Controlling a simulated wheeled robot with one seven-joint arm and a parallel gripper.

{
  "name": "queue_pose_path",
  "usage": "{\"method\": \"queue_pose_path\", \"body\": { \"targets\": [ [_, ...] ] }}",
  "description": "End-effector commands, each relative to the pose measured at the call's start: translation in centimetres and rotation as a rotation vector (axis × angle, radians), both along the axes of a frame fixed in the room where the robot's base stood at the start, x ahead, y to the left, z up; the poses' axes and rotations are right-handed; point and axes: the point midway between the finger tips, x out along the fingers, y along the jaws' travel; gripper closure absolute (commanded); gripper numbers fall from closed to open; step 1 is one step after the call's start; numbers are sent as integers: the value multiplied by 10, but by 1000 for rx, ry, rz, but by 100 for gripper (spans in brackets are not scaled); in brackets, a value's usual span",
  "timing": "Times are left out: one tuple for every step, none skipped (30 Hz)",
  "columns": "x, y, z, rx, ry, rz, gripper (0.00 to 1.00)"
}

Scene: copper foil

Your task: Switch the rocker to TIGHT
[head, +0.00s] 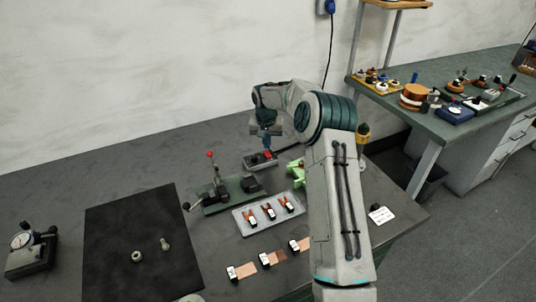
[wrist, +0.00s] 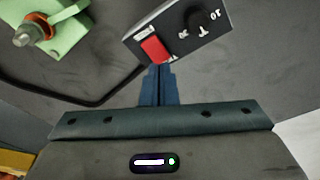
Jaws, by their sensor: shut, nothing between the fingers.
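The control box (wrist: 175,37) is at the top centre of the wrist view, tilted in the picture. It carries a red rocker (wrist: 155,48), a small white label beside it too small to read, and a black dial (wrist: 203,19) with printed marks. Which way the rocker is tipped I cannot tell. My gripper (wrist: 158,70) is shut and empty, its blue fingertips just below the rocker in the picture. Whether they touch it I cannot tell. In the head view the box (head: 252,164) stands at the back of the bench, with my gripper (head: 267,150) above it.
A light green fixture (wrist: 55,32) stands left of the box in the wrist view, with a black cable below it. In the head view a lever press (head: 222,195), a tray with orange-handled pieces (head: 245,228) and copper strips (head: 272,259) lie in front. A black mat (head: 120,235) is left.

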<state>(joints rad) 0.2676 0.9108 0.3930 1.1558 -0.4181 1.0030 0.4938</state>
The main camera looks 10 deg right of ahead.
Motion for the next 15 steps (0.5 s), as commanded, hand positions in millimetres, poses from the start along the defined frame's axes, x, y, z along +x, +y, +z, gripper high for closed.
{"method": "queue_pose_path", "body": {
  "targets": [
    [0,0,-1,0,0,0,100],
    [0,0,-1,0,0,0,100],
    [0,0,-2,0,0,0,100],
    [0,0,-2,0,0,0,100],
    [0,0,-3,0,0,0,100],
    [0,0,-4,0,0,0,100],
    [0,0,-4,0,0,0,100],
    [0,0,-4,0,0,0,100],
    [0,0,-5,0,0,0,100],
    [0,0,-6,0,0,0,100],
    [0,0,-6,0,0,0,100],
    [0,0,-7,0,0,0,100],
    [0,0,-7,0,0,0,100],
    [0,0,-7,0,0,0,100],
    [0,0,-8,0,0,0,100]
  ]
}}
